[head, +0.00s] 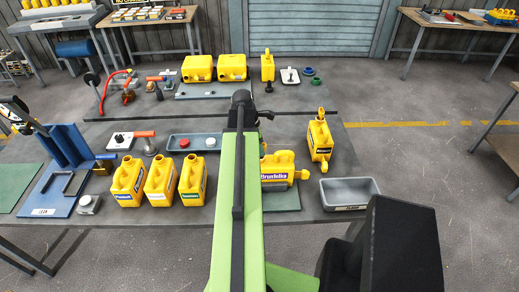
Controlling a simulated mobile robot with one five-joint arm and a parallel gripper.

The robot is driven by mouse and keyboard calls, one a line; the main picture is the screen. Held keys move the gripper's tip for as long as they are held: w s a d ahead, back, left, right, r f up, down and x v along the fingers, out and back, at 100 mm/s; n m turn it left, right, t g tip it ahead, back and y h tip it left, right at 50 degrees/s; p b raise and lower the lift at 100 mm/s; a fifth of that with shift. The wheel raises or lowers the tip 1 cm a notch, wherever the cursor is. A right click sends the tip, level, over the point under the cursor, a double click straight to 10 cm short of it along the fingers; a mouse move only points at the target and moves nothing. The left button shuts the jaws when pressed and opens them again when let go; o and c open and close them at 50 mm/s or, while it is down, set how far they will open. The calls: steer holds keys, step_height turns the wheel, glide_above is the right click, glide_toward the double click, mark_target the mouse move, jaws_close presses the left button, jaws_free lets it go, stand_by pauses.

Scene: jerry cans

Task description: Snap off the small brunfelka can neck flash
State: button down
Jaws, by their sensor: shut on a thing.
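A yellow can with a white and blue label reading Brunfelka (281,178) is at the front middle of the bench, just right of my arm. Its left part is hidden behind my arm. A small yellow piece sticks out at its right end; I cannot tell whether this is neck flash. My green arm reaches forward across the bench and ends in a dark joint. My gripper's jaws are hidden behind the arm, so their contact with the can does not show.
A grey bin (349,191) sits at the front right. Three yellow cans stand left of my arm, beside a blue fixture (67,165). More cans stand at the back.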

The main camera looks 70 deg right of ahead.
steer(key=shift+s+d+r+p+v, duration=0.15)
steer(key=shift+s+p+v, duration=0.1)
steer(key=shift+p+v, duration=0.95)
steer(key=shift+s+d+p+v, duration=0.15)
steer(key=shift+s+p+v, duration=0.1)
steer(key=shift+p+v, duration=0.9)
steer(key=shift+s+d+r+p+v, duration=0.15)
steer(key=shift+s+p+v, duration=0.1)
steer(key=shift+p+v, duration=0.95)
steer(key=shift+f+b, duration=0.1)
steer(key=shift+b, duration=0.2)
